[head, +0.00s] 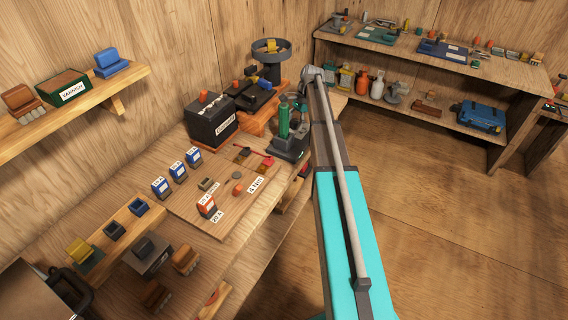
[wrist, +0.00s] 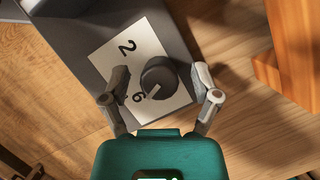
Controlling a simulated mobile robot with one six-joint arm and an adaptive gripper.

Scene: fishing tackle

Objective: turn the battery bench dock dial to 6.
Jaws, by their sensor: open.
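The battery bench dock (wrist: 88,65) is a dark grey box with a white label plate (wrist: 108,61) marked 2 and 6. Its round dark dial (wrist: 158,76) sits on the plate; a pale pointer line runs toward the lower left, near the 6, though I cannot tell whether it lines up exactly. My gripper (wrist: 161,77) is open, one finger on each side of the dial with a visible gap on both sides. The left finger covers part of the plate between the numbers. In the head view my arm partly hides the dock area at the bench's right end.
In the head view a black battery (head: 211,119) stands left of the dock area. A board (head: 225,226) with small labelled boxes lies in front on the bench. An orange-brown block (wrist: 292,45) is at the right in the wrist view. Open floor lies right of my arm.

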